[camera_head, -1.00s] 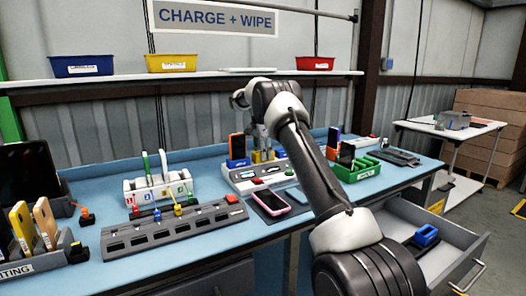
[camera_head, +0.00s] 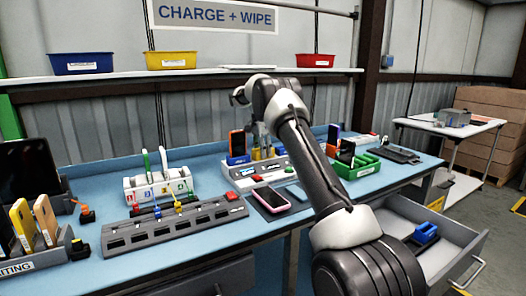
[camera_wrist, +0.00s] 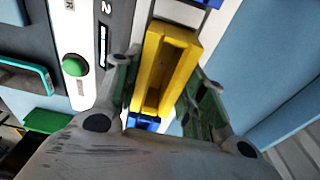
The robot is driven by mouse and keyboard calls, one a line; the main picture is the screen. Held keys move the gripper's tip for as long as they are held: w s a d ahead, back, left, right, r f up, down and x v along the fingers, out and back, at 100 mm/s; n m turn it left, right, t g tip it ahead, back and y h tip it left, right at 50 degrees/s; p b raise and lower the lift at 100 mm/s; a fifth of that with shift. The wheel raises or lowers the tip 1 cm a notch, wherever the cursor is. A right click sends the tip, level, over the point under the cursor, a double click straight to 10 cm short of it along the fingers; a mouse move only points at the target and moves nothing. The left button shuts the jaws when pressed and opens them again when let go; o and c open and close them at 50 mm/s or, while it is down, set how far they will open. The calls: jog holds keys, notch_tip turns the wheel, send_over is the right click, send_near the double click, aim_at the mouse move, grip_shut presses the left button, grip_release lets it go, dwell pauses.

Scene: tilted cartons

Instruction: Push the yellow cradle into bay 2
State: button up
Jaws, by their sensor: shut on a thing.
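The yellow cradle (camera_wrist: 167,62) is an open trough-shaped piece. In the wrist view it sits between the two fingers of my gripper (camera_wrist: 165,98), which is shut on it. The station's face, marked "2" with a green button (camera_wrist: 74,65), lies left of the cradle in the wrist view. Blue parts (camera_wrist: 145,122) show at both ends of the cradle. The fingertips (camera_head: 262,140) are mostly hidden in the head view.
An orange phone (camera_head: 237,145) stands in a blue cradle just left of my gripper. A pink-edged phone (camera_head: 271,200) lies in front of the station. A green rack (camera_head: 358,167) stands to the right. An open drawer (camera_head: 440,250) juts out at lower right.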

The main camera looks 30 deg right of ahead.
jog(key=shift+s+f, duration=0.1)
jog(key=shift+f, duration=0.55)
dwell(1.3)
jog(key=o, duration=1.1)
jog(key=shift+r, duration=0.2)
jog(key=shift+a+r, duration=0.25)
jog(key=shift+r, duration=1.7)
jog(key=shift+a+r, duration=0.2)
jog(key=shift+r, duration=1.7)
jog(key=shift+a+r, duration=0.25)
jog(key=shift+r, duration=1.7)
